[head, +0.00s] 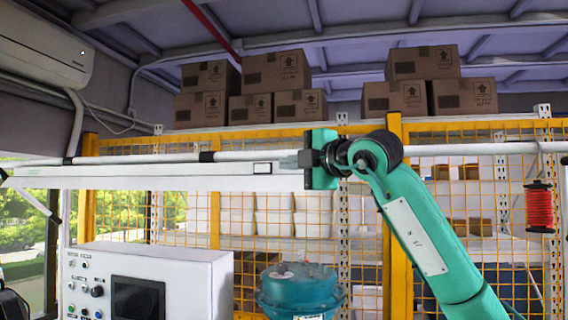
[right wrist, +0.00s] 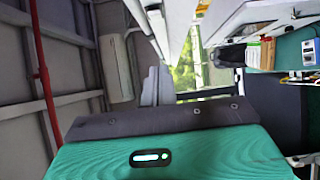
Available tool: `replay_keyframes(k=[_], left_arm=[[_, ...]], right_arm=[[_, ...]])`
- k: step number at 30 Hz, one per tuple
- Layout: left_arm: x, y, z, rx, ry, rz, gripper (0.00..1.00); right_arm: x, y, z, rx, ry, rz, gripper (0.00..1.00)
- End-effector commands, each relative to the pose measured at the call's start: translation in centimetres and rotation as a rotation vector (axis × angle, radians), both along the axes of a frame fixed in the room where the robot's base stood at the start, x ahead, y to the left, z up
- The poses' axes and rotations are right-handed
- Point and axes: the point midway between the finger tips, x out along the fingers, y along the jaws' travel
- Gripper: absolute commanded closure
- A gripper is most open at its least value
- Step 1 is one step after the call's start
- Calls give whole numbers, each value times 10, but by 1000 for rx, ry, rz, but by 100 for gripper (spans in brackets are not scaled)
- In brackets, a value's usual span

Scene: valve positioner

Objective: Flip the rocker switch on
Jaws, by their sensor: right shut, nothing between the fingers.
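My right gripper (head: 287,162) is raised in the middle of the head view, its fingers pointing left. It is shut and empty, high above and to the right of a white control box (head: 205,262). In the right wrist view its grey fingers (right wrist: 157,86) are together with nothing between them. The box has a dark screen (head: 137,297) and several small knobs and buttons (head: 97,291) on its front. I cannot tell which of these, if any, is the rocker switch. My left gripper is not in view.
A teal valve housing (head: 300,288) stands right of the control box, below my right gripper. A yellow mesh fence (head: 395,230) runs behind, with cardboard boxes (head: 275,72) on top shelving. A long white beam (head: 150,178) crosses behind the gripper. A red spool (head: 540,207) hangs at right.

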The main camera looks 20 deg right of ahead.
Motion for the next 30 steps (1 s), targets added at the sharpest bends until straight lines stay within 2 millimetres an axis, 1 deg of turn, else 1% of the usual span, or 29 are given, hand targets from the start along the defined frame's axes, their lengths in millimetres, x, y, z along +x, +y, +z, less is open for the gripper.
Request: replay_keyframes(k=[1, 13, 15, 21, 30], left_arm=[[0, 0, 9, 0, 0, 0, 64], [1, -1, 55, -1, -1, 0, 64], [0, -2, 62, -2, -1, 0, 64], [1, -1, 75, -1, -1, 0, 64], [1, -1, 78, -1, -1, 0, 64]], right_arm=[[8, 4, 4, 0, 2, 2, 100], [82, 36, 5, -3, 3, 2, 100], [88, 26, 5, 0, 2, -3, 100], [100, 10, 3, 0, 1, 0, 100], [105, 3, 0, -1, 0, 2, 100]])
